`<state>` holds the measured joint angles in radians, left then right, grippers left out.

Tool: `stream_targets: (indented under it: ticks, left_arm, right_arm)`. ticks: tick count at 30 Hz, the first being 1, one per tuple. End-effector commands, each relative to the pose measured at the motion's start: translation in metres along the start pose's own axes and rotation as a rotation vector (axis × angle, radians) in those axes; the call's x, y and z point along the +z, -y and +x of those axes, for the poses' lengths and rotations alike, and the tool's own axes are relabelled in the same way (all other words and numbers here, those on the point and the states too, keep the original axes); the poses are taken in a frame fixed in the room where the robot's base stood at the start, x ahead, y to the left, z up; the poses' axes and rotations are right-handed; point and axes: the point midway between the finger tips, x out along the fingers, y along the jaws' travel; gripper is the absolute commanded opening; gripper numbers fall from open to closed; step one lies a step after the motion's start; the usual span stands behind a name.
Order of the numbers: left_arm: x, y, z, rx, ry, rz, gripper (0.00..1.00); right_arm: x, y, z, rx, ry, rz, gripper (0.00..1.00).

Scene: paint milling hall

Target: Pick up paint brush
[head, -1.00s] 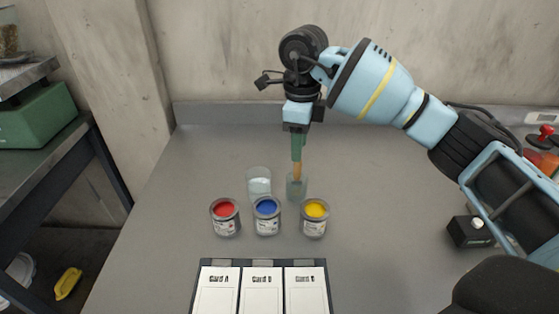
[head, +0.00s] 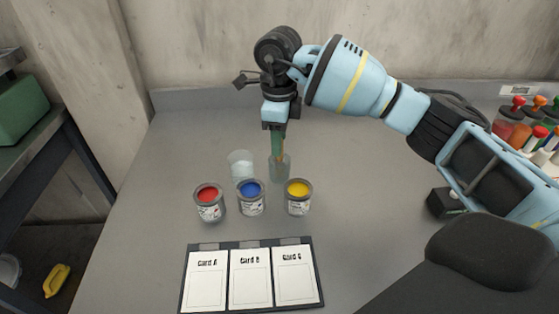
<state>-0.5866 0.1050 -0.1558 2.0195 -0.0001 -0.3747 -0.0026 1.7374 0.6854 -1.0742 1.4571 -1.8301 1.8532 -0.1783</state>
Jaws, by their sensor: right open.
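The paint brush (head: 283,150) stands upright in a clear glass jar (head: 279,170) behind the yellow can. Only part of its handle shows; the rest is behind my gripper's fingers. My right gripper (head: 278,141) points straight down over the jar, its greenish fingers at the brush handle. It is open; I cannot tell whether either finger touches the handle. My left gripper is not in view.
Cans of red (head: 209,204), blue (head: 251,198) and yellow paint (head: 298,197) stand just in front of the jar. A second glass with clear liquid (head: 241,164) is left of it. A card board (head: 250,277) lies in front. Several coloured bottles (head: 520,125) stand at right.

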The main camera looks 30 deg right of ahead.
Motion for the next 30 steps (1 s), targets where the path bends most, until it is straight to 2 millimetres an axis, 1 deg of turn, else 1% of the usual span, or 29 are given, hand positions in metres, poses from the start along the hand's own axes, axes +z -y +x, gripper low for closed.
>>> stream_targets:
  ticks: [3,6,9,14,24,30]
  left_arm:
    - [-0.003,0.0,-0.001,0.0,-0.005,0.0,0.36]
    - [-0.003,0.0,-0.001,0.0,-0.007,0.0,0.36]
    - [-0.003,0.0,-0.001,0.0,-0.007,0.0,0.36]
    - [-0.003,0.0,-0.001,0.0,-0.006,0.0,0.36]
    - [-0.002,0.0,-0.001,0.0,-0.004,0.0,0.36]
    - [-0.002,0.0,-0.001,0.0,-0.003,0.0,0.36]
  right_arm:
    - [-0.001,-0.001,0.018,0.001,-0.002,0.0,0.42]
    - [-0.001,0.0,0.03,0.001,-0.002,0.0,0.42]
    - [-0.001,0.0,0.034,-0.001,0.001,0.0,0.42]
    - [0.0,0.0,0.034,-0.001,0.001,0.0,0.42]
    - [0.0,0.0,0.034,-0.001,0.0,0.0,0.0]
    - [0.0,0.0,0.034,-0.001,0.001,0.0,0.0]
